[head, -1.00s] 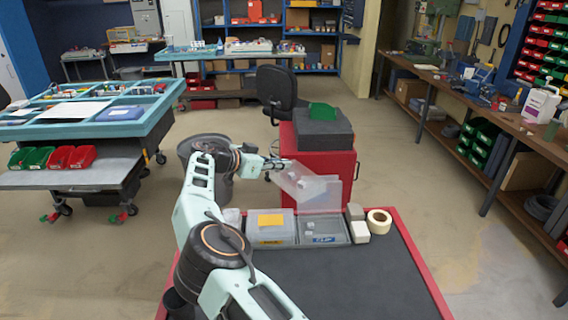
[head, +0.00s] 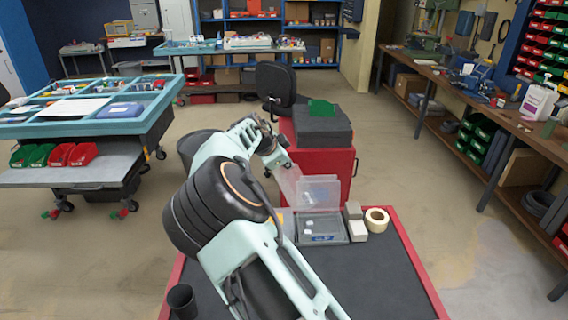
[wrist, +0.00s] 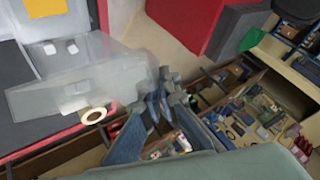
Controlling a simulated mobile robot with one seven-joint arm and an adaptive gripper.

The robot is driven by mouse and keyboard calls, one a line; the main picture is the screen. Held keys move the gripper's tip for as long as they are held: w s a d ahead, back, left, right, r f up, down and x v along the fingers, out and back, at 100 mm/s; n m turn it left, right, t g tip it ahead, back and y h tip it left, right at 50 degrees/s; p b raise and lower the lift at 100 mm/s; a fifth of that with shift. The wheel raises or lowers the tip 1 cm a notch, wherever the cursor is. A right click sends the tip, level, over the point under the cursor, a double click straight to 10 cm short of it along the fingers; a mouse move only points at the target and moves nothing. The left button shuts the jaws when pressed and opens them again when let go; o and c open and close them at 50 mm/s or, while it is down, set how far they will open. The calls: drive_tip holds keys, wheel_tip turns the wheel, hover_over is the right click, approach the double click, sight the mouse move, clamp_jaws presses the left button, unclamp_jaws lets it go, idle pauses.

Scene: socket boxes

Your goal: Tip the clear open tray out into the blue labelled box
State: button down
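The clear tray (head: 288,184) is tilted steeply beside and above the blue-labelled box (head: 325,239); it also shows in the wrist view (wrist: 40,97). My gripper (head: 284,166) is shut on its edge, with the fingers in the wrist view (wrist: 165,98) at the tray's end. The blue-labelled box is open, its clear lid (head: 318,190) standing up at the back. Small white pieces (head: 308,226) lie on its floor, and two show in the wrist view (wrist: 71,46). A faint grey patch shows through the tray, and I cannot tell whether anything is left in it.
A yellow-labelled box (wrist: 45,7) is left of the blue-labelled one, mostly hidden behind my arm in the head view. Pale blocks (head: 354,221) and a tape roll (head: 377,219) stand to the right. A red cabinet (head: 325,165) is behind.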

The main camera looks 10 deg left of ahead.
drive_tip(key=d+m+y, duration=0.1)
drive_tip(key=d+r+y, duration=0.1)
drive_tip(key=d+y, duration=0.1)
drive_tip(key=shift+m+y, duration=0.3)
drive_tip(key=shift+m, duration=0.1)
drive_tip(key=d+y+b, duration=0.1)
drive_tip(key=d+y, duration=0.1)
drive_tip(key=d+m+y+b, duration=0.1)
drive_tip(key=d+y, duration=0.1)
drive_tip(key=d, duration=0.1)
drive_tip(key=shift+r+m, duration=0.15)
drive_tip(key=shift+m, duration=0.15)
idle(0.4)
drive_tip(key=shift+d+y+b, duration=0.4)
drive_tip(key=shift+d+b, duration=0.05)
drive_tip(key=shift+b, duration=0.85)
drive_tip(key=shift+w+d+f+m+y+b, duration=0.15)
drive_tip(key=shift+d+m+y+b, duration=0.5)
drive_tip(key=shift+b, duration=1.6)
drive_tip(key=shift+d+f+t+y+b, duration=0.25)
drive_tip(key=shift+d+b, duration=0.3)
drive_tip(key=shift+b, duration=0.5)
drive_tip(key=shift+d+f+t+y+b, duration=0.15)
drive_tip(key=shift+d+b, duration=0.35)
drive_tip(key=shift+b, duration=0.5)
